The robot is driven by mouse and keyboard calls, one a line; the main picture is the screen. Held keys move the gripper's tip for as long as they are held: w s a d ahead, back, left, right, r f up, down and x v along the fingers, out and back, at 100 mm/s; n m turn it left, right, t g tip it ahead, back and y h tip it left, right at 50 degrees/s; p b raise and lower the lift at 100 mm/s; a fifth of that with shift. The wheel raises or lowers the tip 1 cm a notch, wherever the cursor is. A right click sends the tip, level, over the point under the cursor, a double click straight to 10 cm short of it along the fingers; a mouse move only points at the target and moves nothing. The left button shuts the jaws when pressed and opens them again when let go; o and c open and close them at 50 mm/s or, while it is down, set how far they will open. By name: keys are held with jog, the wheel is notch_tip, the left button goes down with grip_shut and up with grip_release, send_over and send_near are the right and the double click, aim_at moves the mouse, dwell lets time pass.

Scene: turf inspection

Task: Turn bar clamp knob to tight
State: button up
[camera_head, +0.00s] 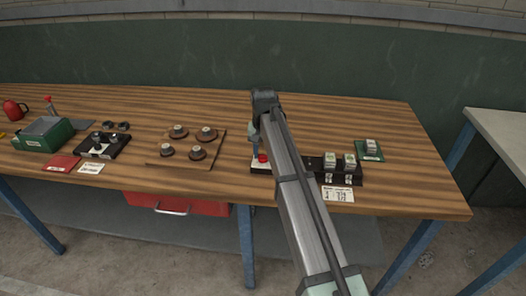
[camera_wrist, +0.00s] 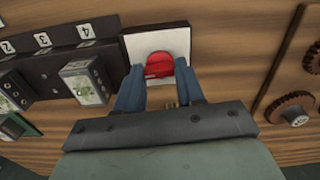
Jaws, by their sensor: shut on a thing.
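A red round knob with a raised ridge sits on a small white plate (camera_wrist: 141,43). The red knob (camera_wrist: 159,65) is in the upper middle of the wrist view. In the head view the knob (camera_head: 262,158) shows small beside my arm, at the front of the table. My gripper (camera_wrist: 160,80) is over the plate, with one blue finger on each side of the knob, shut on it. The fingers cover the knob's sides. No pointer or tight mark can be made out. In the head view my arm hides part of the plate.
A black rack (camera_head: 335,177) with small modules stands just right of the knob. A wooden board (camera_head: 155,160) with several round gears lies to the left. Further left are a black device (camera_head: 103,146) and a green box (camera_head: 43,137). The table's back (camera_head: 180,98) is clear.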

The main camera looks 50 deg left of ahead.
jog(key=shift+m, duration=0.4)
jog(key=o, duration=1.1)
jog(key=shift+c, duration=0.2)
jog(key=shift+r, duration=0.1)
notch_tip(320, 180, up, 14)
jog(key=shift+f, duration=0.2)
jog(key=shift+w, duration=0.1)
